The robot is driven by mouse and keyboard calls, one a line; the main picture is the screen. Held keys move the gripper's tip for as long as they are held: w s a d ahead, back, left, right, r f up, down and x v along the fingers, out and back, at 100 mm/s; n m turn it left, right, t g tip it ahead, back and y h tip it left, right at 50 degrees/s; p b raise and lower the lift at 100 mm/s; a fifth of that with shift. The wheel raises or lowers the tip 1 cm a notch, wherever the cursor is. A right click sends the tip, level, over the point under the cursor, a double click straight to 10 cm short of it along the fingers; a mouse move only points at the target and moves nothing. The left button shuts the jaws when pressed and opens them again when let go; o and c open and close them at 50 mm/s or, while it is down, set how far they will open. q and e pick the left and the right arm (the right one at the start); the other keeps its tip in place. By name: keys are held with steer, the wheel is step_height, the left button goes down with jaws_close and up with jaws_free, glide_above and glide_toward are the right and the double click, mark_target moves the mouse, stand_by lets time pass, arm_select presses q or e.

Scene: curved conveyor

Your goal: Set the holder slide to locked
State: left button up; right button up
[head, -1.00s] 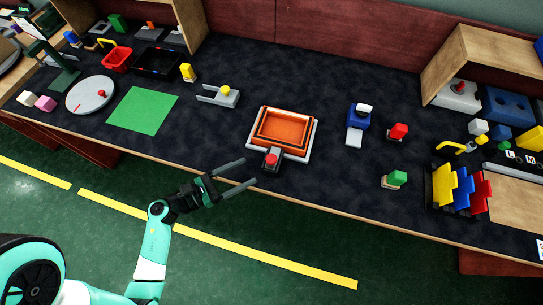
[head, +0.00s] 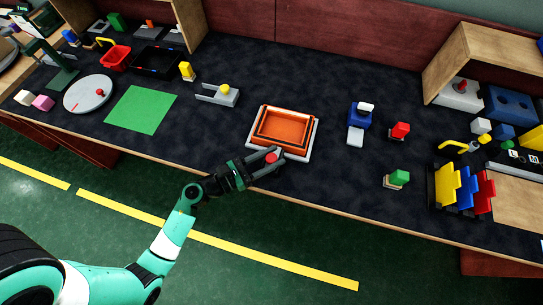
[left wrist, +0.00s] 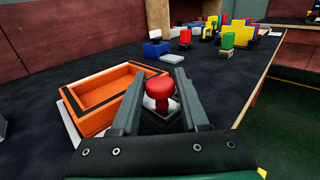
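An orange open tray (head: 283,129) sits in a white holder frame (head: 308,156) at the table's front middle. In the left wrist view, the tray (left wrist: 95,97) is left of the red knob (left wrist: 160,88). The fingers partly hide the dark block, and no lock marking is readable. My right gripper is not in view.
A grey fixture with a yellow knob (head: 224,90) stands left behind the tray. A blue block (head: 359,116), a red block (head: 400,130) and a green block (head: 399,177) stand to the right. The table is clear directly around the tray.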

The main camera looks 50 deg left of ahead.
arm_select(q)
jaws_close()
stand_by(0.3)
